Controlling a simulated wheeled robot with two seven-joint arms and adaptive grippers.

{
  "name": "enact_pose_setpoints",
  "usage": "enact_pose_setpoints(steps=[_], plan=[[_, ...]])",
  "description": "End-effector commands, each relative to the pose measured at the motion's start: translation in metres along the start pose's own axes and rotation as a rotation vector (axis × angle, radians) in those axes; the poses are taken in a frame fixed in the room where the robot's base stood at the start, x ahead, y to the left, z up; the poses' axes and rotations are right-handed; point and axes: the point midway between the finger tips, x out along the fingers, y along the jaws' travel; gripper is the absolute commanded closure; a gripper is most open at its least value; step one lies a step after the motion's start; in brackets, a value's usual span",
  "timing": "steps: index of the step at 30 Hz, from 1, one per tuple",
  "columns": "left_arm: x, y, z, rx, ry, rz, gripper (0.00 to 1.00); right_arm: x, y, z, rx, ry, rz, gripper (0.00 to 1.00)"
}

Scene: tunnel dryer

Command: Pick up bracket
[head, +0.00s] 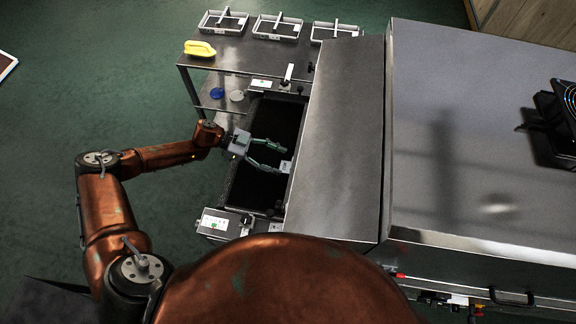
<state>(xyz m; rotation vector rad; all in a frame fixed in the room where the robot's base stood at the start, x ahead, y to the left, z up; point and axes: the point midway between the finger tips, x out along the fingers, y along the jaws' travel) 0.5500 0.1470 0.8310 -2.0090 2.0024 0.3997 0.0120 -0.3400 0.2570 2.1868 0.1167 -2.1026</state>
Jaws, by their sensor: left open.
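My left gripper (283,160) is open, its two greenish fingers spread above the black conveyor belt (262,192) at the mouth of the dryer. A small pale piece (286,167) shows at the lower fingertip; I cannot tell whether it is part of the finger or a separate thing on the belt. No bracket can be made out for certain. Small grey upright parts stand in or at the left tray (203,28), the middle tray (257,33) and the right tray (316,39) at the back. My right gripper is not in view.
The steel dryer housing (465,150) fills the right, its sloped hood (340,140) beside the belt. A metal table (235,58) at the back holds a yellow object (199,49). Blue (217,93) and pale (236,96) round items lie below it. The green floor at left is clear.

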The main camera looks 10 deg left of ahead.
Motion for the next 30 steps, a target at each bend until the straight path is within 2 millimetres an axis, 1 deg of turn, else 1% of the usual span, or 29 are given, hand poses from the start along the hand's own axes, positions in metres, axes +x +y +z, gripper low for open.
enact_pose_setpoints(steps=[1,3,7,11,17,30], plan=[[0.009,0.002,-0.001,0.0,0.003,0.005,0.44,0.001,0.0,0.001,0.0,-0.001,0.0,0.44],[0.02,0.002,-0.002,0.0,0.003,0.003,0.44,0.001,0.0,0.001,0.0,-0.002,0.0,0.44],[0.036,0.001,-0.001,-0.001,0.002,0.001,0.44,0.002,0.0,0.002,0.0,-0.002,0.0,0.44],[0.041,0.001,-0.001,-0.002,0.001,0.0,0.44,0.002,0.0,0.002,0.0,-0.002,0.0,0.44],[0.041,0.001,-0.001,-0.001,0.0,0.0,0.44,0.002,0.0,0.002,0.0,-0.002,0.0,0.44],[0.041,0.001,-0.001,-0.001,0.0,0.0,0.74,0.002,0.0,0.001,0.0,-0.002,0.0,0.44]])
